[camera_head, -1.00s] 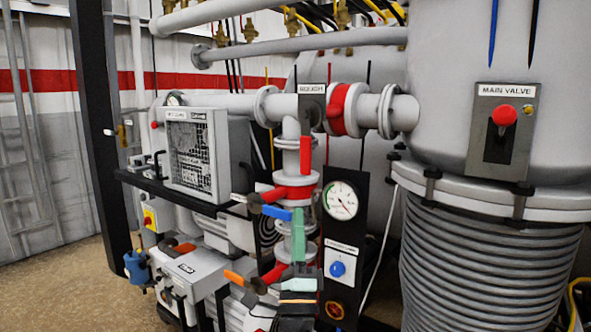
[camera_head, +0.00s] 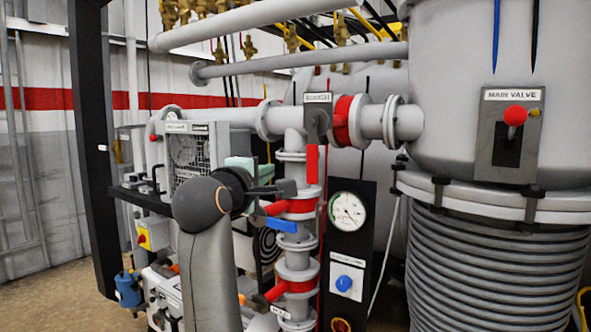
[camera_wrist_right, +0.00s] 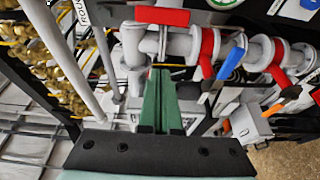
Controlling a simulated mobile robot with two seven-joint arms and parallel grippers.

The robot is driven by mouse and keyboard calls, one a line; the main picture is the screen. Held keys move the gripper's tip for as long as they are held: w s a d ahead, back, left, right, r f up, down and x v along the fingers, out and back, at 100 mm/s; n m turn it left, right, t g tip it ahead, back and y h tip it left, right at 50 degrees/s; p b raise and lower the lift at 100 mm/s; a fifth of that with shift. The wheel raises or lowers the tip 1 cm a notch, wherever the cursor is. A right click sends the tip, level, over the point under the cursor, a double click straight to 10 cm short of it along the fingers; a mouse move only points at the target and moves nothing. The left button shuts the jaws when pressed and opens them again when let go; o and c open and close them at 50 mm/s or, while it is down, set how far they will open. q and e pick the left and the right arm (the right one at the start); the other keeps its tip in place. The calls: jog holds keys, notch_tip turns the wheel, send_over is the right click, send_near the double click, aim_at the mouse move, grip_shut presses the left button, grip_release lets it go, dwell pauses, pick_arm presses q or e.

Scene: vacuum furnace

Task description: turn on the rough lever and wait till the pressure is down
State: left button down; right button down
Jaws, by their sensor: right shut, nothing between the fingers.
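The rough valve carries a grey ROUGH label (camera_head: 317,98) on the upper pipe, beside a red valve body (camera_head: 342,121). Its red lever (camera_head: 312,164) hangs straight down below the label; it shows lengthwise at the top of the wrist view (camera_wrist_right: 156,15). My right gripper (camera_wrist_right: 157,72) is shut and empty, its green fingers pointing toward the lever with a gap between. In the head view its teal palm shows behind my grey wrist; the fingers are hidden. The pressure gauge (camera_head: 348,211) is a white dial on a black panel, needle toward the lower right. My left gripper is not in view.
A blue handle (camera_head: 281,225) and red-bodied valves (camera_head: 290,207) lie below on the same pipe stack. A blue knob (camera_head: 344,284) sits under the gauge. The MAIN VALVE panel (camera_head: 512,135) is on the big vessel at the right. Brass valves crowd the wrist view's left.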

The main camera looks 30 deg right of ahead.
aim_at(312, 151)
jog(key=shift+d, duration=0.1)
jog(key=w+d+p, duration=0.3)
jog(key=d, duration=0.6)
dwell(0.6)
dwell(0.4)
